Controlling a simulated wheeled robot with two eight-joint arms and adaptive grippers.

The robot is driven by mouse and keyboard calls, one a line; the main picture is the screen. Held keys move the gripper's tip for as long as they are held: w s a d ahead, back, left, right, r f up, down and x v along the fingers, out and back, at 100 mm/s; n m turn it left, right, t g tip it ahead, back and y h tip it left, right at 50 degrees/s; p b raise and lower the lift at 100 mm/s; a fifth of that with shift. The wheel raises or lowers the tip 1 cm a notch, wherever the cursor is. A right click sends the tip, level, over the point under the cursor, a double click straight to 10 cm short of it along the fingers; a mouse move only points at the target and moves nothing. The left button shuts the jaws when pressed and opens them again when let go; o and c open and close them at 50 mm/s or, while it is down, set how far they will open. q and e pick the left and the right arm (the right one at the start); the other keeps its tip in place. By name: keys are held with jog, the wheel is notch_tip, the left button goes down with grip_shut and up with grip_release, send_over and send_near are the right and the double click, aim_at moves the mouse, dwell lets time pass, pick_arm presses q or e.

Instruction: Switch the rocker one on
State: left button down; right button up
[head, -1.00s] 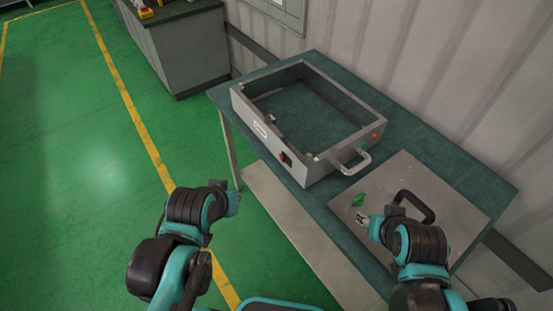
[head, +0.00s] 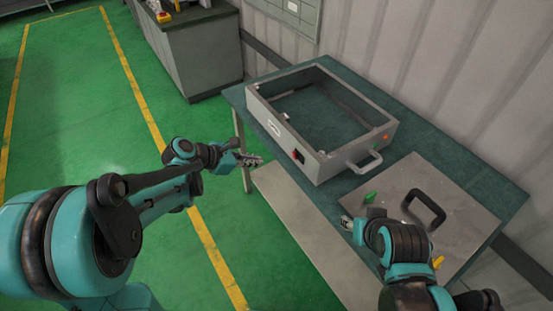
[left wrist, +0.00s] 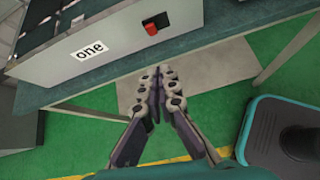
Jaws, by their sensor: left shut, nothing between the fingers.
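The red rocker switch (head: 298,156) sits in a black frame on the front wall of the grey open-topped box (head: 350,160). In the left wrist view the rocker (left wrist: 151,29) is at the top, just right of the white label reading "one" (left wrist: 90,50). My left gripper (head: 260,161) is left of the box front, apart from it. Its fingers are together and empty, pointing toward the box below the rocker in the left wrist view (left wrist: 158,70). My right gripper (head: 346,222) is low over the metal plate, partly hidden by its own wrist.
The box stands on a dark green table (head: 235,96). A metal lid plate (head: 470,226) with a black handle (head: 427,207) lies to its right. A green piece (head: 369,197) is near the plate's edge. The box's metal handle (head: 367,165) sticks out right of the rocker.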

pick_arm(q)
jog(key=shift+w+a+f+n, duration=0.25)
jog(key=shift+w+f+n, duration=0.1)
jog(key=shift+n, duration=0.45)
jog(key=b, duration=0.5)
send_near(294, 156)
jog(key=x, duration=0.6)
jog(key=shift+w+a+f, duration=0.1)
jog(key=shift+a+f, duration=0.1)
jog(key=shift+a, duration=0.05)
